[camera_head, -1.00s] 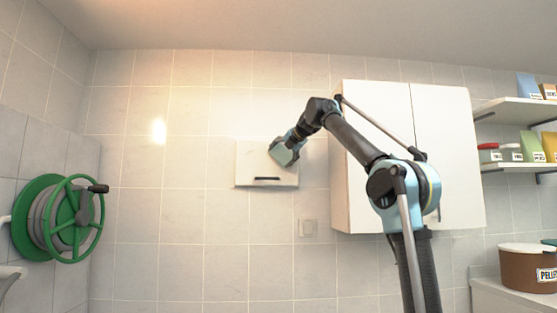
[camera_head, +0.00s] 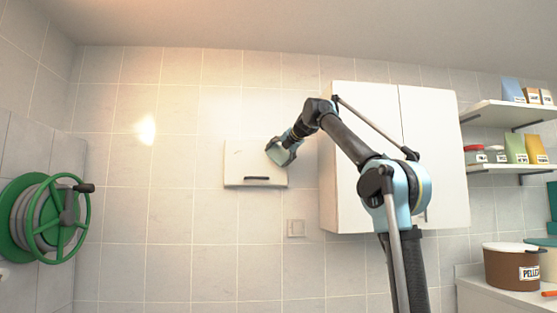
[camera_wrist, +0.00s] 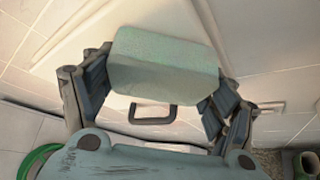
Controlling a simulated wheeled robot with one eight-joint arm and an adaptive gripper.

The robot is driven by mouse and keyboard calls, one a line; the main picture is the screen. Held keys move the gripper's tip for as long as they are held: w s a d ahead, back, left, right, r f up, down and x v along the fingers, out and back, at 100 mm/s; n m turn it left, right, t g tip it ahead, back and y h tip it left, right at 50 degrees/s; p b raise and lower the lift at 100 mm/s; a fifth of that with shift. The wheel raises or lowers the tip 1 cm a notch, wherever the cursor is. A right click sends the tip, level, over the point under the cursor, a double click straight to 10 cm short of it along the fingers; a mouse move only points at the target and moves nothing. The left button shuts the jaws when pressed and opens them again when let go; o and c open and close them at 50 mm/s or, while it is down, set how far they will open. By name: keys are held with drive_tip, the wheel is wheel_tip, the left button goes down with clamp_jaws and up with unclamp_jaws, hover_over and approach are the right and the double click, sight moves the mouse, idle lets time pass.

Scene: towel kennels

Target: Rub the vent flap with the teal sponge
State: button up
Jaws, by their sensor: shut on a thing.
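The vent flap (camera_head: 241,162) is a white, nearly square panel on the tiled wall, with a dark bar handle (camera_head: 257,178) near its lower edge. The handle also shows in the wrist view (camera_wrist: 152,113), just below the sponge. My gripper (camera_head: 281,152) is at the flap's upper right part. In the wrist view it is shut on the teal sponge (camera_wrist: 165,66), a pale block held between both fingers. The sponge covers part of the flap there. I cannot tell whether it touches the flap.
A white wall cabinet (camera_head: 360,110) stands close to the right of the flap, behind my arm. A wall switch (camera_head: 296,228) is below. A green hose reel (camera_head: 45,218) is at the left. Shelves (camera_head: 505,112) and a brown pellet tub (camera_head: 512,268) are at the right. The wall left of the flap is bare.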

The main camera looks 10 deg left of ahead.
drive_tip(key=shift+s+a, duration=0.75)
drive_tip(key=shift+a, duration=2.45)
drive_tip(key=shift+s+a, duration=0.75)
drive_tip(key=shift+a, duration=2.4)
drive_tip(key=shift+s+a, duration=0.75)
drive_tip(key=shift+a, duration=2.45)
drive_tip(key=shift+s, duration=0.15)
drive_tip(key=shift+s+d, duration=0.25)
drive_tip(key=shift+s, duration=0.7)
drive_tip(key=shift+s+d, duration=0.2)
drive_tip(key=shift+s, duration=0.7)
drive_tip(key=shift+s+d, duration=0.25)
drive_tip(key=shift+s, duration=0.7)
drive_tip(key=s, duration=0.3)
drive_tip(key=shift+d, duration=0.35)
drive_tip(key=shift+w, duration=0.2)
approach(231, 158)
drive_tip(key=shift+w+a, duration=1.35)
